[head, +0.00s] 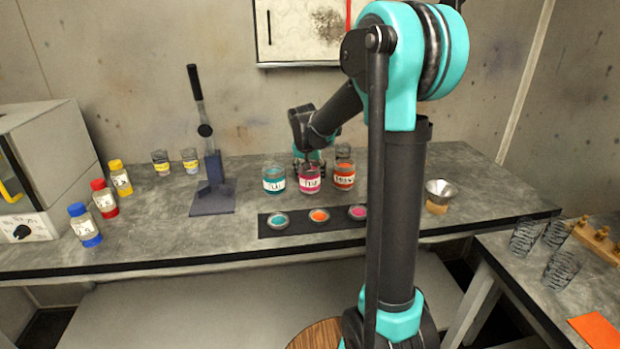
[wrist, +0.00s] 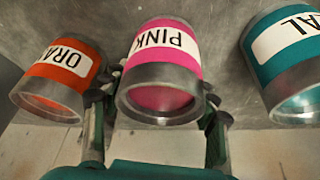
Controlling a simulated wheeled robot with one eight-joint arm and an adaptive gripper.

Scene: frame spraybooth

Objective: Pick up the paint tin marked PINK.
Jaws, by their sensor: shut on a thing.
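The paint tin marked PINK (wrist: 162,62) is a clear jar with pink paint and a white label, seen upside down in the wrist view. My gripper (wrist: 160,108) has a finger on each side of it and is shut on it. In the head view the pink tin (head: 310,180) stands upright in the row on the bench, and my gripper (head: 308,160) reaches it from behind. I cannot tell whether it is clear of the bench. The teal tin (head: 273,180) and the orange tin (head: 344,177) stand close on either side.
A dark strip with teal, orange and pink paint dishes (head: 319,215) lies in front of the tins. Another jar (head: 343,151) stands behind the orange tin.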

